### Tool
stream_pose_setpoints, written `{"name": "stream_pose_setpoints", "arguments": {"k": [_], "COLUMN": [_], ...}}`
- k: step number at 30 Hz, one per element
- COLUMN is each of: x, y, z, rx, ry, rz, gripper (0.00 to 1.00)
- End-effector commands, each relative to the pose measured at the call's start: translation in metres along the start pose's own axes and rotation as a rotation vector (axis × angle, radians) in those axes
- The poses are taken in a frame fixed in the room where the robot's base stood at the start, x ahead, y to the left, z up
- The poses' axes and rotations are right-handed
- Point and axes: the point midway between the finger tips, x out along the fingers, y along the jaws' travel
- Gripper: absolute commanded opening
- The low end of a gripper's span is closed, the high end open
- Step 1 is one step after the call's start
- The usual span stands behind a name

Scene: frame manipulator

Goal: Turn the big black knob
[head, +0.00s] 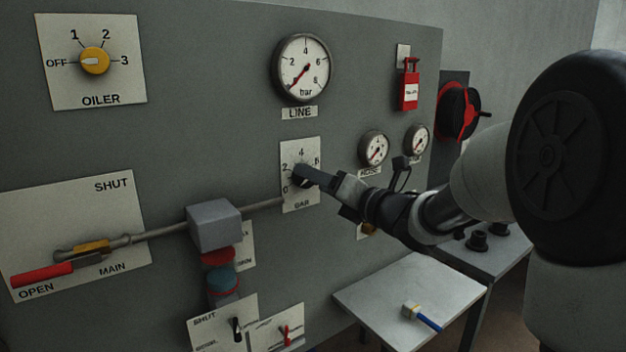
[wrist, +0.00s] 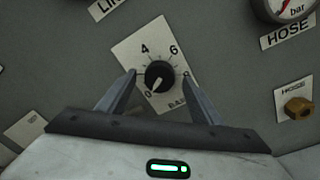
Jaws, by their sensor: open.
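The big black knob (wrist: 159,77) sits on a white dial plate (wrist: 136,50) with the numbers 0, 4, 6 and 8 readable in the wrist view. Its white pointer mark is turned toward the 0. In the wrist view my gripper (wrist: 159,84) is open, with one finger on each side of the knob. Gaps show between the fingers and the knob; I cannot tell how deep the tips reach.
The LINE gauge (head: 303,68) is above. Two smaller gauges (head: 373,148) and a red padlock (head: 409,90) are to the right. A pipe with a grey block (head: 214,226) and a red-handled lever (head: 42,275) is at left. A small table (head: 390,290) stands below.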

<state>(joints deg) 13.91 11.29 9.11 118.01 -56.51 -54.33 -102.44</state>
Motion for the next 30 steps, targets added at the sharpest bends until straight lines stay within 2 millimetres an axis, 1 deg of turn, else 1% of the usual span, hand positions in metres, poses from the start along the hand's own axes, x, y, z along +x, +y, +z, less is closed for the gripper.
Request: {"name": "stream_pose_setpoints", "arguments": {"k": [1, 3, 6, 14, 15, 17, 21, 22, 30], "x": [0.006, 0.012, 0.016, 0.018, 0.018, 0.018, 0.017, 0.017, 0.017], "y": [0.000, 0.000, 0.000, 0.000, 0.000, 0.000, 0.000, 0.000, -0.001], "z": [0.000, 0.000, 0.000, 0.000, 0.000, 0.000, 0.000, 0.000, -0.001], "rx": [-0.001, -0.001, -0.001, -0.001, -0.001, -0.001, -0.001, -0.001, 0.025], "ry": [0.001, 0.001, 0.000, 0.000, 0.000, 0.000, 0.000, 0.000, -0.001], "rz": [0.001, 0.000, 0.000, 0.000, 0.000, -0.001, 0.000, 0.000, 0.001], "gripper": [0.59, 0.59, 0.59, 0.59, 0.56, 0.46, 0.22, 0.18, 0.18]}}
